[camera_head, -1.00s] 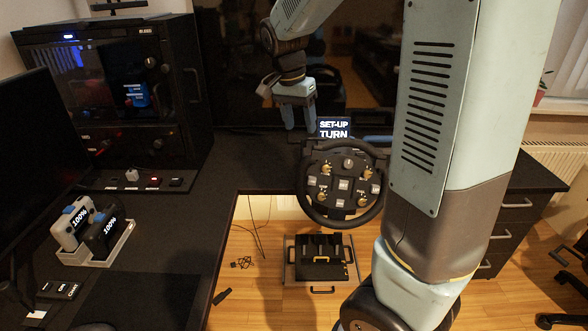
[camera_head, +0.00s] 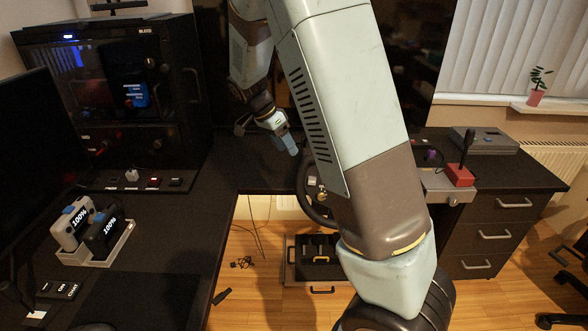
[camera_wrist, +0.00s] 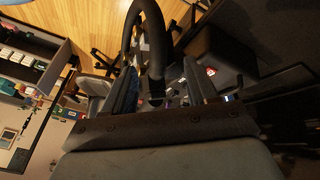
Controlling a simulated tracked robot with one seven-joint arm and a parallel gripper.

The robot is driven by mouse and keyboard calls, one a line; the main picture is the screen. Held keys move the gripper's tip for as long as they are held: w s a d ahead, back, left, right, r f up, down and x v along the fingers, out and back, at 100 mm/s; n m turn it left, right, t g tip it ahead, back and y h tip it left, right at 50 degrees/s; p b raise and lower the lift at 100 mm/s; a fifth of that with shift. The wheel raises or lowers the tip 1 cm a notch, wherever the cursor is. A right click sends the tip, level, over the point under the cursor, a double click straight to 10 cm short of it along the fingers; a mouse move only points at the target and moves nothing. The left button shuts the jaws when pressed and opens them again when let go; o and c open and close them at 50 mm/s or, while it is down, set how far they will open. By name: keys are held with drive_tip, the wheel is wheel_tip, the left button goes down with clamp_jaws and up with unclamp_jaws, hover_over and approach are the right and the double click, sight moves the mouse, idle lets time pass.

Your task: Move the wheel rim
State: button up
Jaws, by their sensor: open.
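The black wheel rim (camera_head: 304,192) stands upright at the desk's inner edge in the head view. Only its left part shows; my arm covers the rest and the display above it. My gripper (camera_head: 291,147) is just above and left of the rim, fingers pointing down to the right. In the wrist view the rim (camera_wrist: 150,38) curves through the gap between the two open fingers of my gripper (camera_wrist: 161,66). The fingers stand apart on either side of it; whether either touches it I cannot tell.
A black desk (camera_head: 165,240) holds a charger tray (camera_head: 100,258) with two devices at left. A black cabinet (camera_head: 115,90) stands behind. A red joystick (camera_head: 460,172) is at right. A pedal unit (camera_head: 318,258) lies on the floor.

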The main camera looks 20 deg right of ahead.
drive_tip(key=x, duration=0.9)
drive_tip(key=shift+d+f, duration=0.15)
drive_tip(key=c, duration=1.1)
drive_tip(key=shift+w+a, duration=0.1)
drive_tip(key=shift+a, duration=0.45)
drive_tip(key=shift+d+r, duration=0.2)
drive_tip(key=shift+d, duration=0.2)
